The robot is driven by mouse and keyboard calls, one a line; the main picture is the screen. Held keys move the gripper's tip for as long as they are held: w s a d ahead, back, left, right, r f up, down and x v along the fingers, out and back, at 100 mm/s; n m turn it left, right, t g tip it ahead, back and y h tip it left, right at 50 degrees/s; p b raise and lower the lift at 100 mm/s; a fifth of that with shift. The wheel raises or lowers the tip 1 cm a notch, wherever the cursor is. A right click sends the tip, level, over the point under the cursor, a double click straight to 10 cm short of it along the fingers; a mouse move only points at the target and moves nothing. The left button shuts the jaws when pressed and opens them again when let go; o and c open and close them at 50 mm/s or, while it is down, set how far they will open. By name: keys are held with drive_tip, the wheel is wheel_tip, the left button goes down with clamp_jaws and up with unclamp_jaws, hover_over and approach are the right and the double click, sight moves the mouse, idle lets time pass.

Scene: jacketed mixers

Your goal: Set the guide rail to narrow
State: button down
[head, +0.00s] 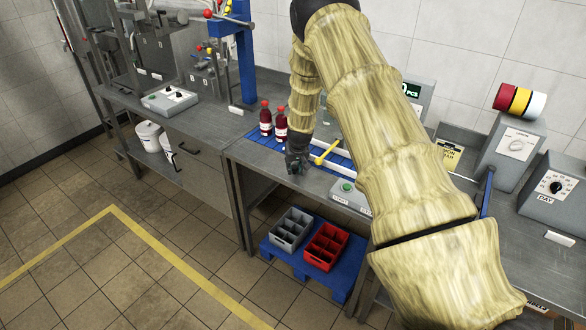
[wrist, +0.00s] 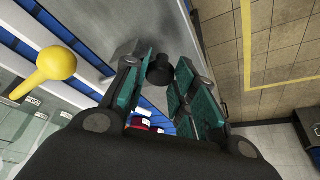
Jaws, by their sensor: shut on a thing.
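My gripper (head: 297,160) is at the front edge of the bench, beside the blue conveyor. In the wrist view, its teal-padded fingers (wrist: 163,78) are closed around a black round knob (wrist: 160,66) at their tips. A pale guide rail (wrist: 88,45) runs along the blue conveyor (wrist: 60,22) in the wrist view, to the left of the fingers. The knob is hidden by my gripper in the head view. Any mark for narrow cannot be read.
A yellow ball-ended handle (head: 325,155) stands close to the right of my gripper; its ball (wrist: 55,64) is large in the wrist view. Two red bottles (head: 272,121) stand behind. A green-button box (head: 347,187) sits on the right. Crates (head: 325,246) stand below.

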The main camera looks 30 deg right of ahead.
drive_tip(key=shift+w+d+f+b, duration=0.1)
drive_tip(key=shift+w+d+b, duration=0.15)
drive_tip(key=shift+d, duration=0.3)
drive_tip(key=shift+w+d+b, duration=0.15)
drive_tip(key=shift+w+d, duration=0.05)
drive_tip(key=shift+d, duration=0.35)
drive_tip(key=shift+d+r, duration=0.1)
drive_tip(key=shift+r, duration=0.15)
drive_tip(key=c, duration=1.4)
unclamp_jaws()
drive_tip(key=shift+c, duration=0.2)
drive_tip(key=o, duration=0.3)
drive_tip(key=shift+d+f, duration=0.15)
drive_tip(key=shift+a, duration=0.2)
drive_tip(key=shift+r, duration=0.25)
drive_tip(key=v, duration=1.1)
drive_tip(key=shift+s, duration=0.25)
